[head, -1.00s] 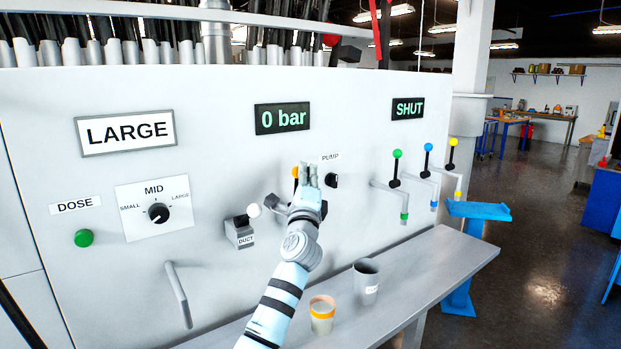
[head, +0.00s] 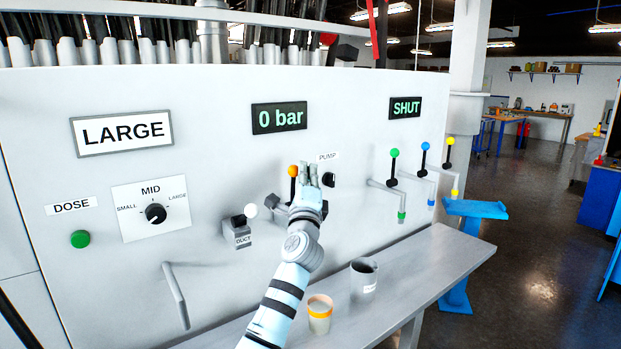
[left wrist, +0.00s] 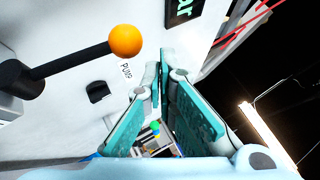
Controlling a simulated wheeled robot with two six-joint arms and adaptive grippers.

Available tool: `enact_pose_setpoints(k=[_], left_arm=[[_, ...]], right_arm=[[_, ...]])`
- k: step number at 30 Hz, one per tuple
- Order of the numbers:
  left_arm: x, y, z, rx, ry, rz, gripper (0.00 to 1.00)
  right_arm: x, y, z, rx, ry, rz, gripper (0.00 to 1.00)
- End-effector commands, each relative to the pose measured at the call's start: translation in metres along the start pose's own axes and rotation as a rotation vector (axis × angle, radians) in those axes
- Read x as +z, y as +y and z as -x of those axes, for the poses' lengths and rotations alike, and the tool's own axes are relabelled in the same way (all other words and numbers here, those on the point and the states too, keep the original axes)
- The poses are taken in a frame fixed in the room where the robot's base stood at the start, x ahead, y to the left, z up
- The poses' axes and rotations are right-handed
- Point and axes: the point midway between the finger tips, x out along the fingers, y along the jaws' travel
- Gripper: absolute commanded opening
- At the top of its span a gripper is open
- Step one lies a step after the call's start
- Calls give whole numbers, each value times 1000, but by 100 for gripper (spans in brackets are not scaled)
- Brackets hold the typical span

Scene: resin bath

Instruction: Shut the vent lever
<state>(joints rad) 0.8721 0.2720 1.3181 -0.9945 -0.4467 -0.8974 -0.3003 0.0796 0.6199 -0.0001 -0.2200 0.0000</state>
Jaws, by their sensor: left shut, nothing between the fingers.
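A lever with an orange ball (head: 293,171) stands up from a grey mount on the panel, left of the PUMP label. No VENT label is readable, so I cannot tell for sure that this is the vent lever. In the left wrist view the orange ball (left wrist: 125,40) sits on a black rod, left of the fingers and apart from them. My left gripper (head: 309,172) is shut and empty, just right of the ball, and hides part of the lever's mount. The fingers (left wrist: 166,62) also show in the wrist view. My right gripper is not in view.
A white-ball lever (head: 250,211) on the DUCT block is close by on the left. Green, blue and yellow taps (head: 394,153) are to the right. The bench (head: 430,270) below holds an orange-rimmed cup (head: 319,319) and a grey mug (head: 363,281). Displays read "0 bar" (head: 279,117) and "SHUT" (head: 405,107).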

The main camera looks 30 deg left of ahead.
Motion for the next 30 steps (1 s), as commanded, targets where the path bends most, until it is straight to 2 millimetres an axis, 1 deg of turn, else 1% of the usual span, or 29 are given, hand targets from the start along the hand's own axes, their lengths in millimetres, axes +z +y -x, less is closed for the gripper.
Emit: enact_pose_setpoints(k=[1, 4, 9, 12, 15, 18, 21, 30], left_arm=[[-5, -7, 3, 0, 2, 3, 0], [-18, -20, 15, 0, 2, 4, 0], [-13, -38, 54, -1, 0, 5, 0], [-11, -48, 74, -2, 1, 4, 0], [-10, -55, 89, -1, 1, 3, 0], [-9, -59, 98, 0, 0, 1, 0], [-8, -62, 102, 0, 0, 0, 0], [-8, -62, 102, 0, 0, 0, 0]], right_arm=[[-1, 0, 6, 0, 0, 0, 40], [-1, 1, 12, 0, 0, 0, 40], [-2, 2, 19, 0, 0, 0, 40], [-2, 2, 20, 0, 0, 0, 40], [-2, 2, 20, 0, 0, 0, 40], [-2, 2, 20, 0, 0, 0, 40], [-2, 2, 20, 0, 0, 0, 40], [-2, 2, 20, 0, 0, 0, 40]])
